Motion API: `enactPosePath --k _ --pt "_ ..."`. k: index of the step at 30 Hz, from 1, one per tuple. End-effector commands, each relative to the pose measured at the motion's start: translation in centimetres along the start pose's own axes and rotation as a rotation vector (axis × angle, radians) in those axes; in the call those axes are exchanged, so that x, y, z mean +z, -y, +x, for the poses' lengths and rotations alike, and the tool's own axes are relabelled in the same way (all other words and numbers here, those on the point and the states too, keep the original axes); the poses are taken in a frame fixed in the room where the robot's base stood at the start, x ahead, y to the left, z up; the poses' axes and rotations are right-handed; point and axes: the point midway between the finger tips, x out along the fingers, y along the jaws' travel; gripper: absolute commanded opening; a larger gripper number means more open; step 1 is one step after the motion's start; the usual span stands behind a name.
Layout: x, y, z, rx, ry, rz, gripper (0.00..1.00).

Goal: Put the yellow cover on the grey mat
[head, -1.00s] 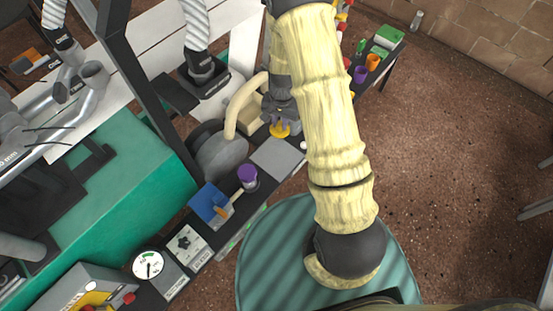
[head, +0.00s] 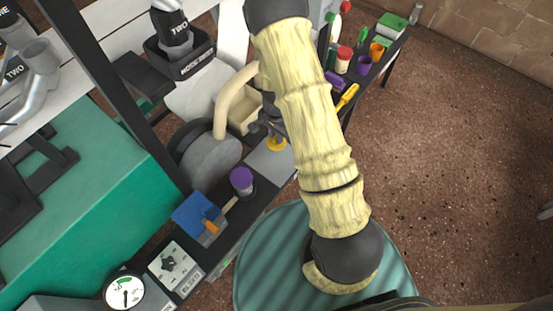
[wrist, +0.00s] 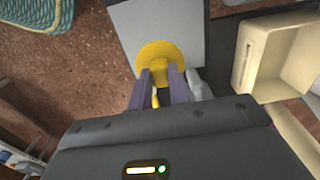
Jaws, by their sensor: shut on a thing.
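The yellow cover (head: 277,145) is a round disc with a raised stem. In the wrist view the cover (wrist: 152,54) is held by its stem between the fingers of my gripper (wrist: 166,84), which is shut on it. The grey mat (head: 267,163) is a flat square on the dark bench. In the head view the cover overlaps the mat's far right part. In the wrist view it overlaps the near part of the mat (wrist: 150,22). I cannot tell whether it touches the mat. My arm hides part of the gripper (head: 272,127) in the head view.
A purple-capped jar (head: 241,181) and a blue tray (head: 203,217) stand left of the mat. A cream box (wrist: 272,58) lies right of it in the wrist view. A grey round machine (head: 212,160) is behind. The mat's visible surface is clear.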

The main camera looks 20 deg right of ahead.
Motion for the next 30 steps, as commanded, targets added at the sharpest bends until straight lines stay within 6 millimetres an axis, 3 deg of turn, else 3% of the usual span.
enactPosePath --k 5,15,26,30 --pt "0.0 0.0 0.7 0.001 0.001 0.0 0.0" --pt "0.0 0.0 6.1 0.001 0.001 0.0 0.0" --pt "-0.1 0.0 6.4 0.0 0.0 0.0 0.0" --pt "-0.1 -0.2 8.1 0.002 0.003 0.005 0.0"
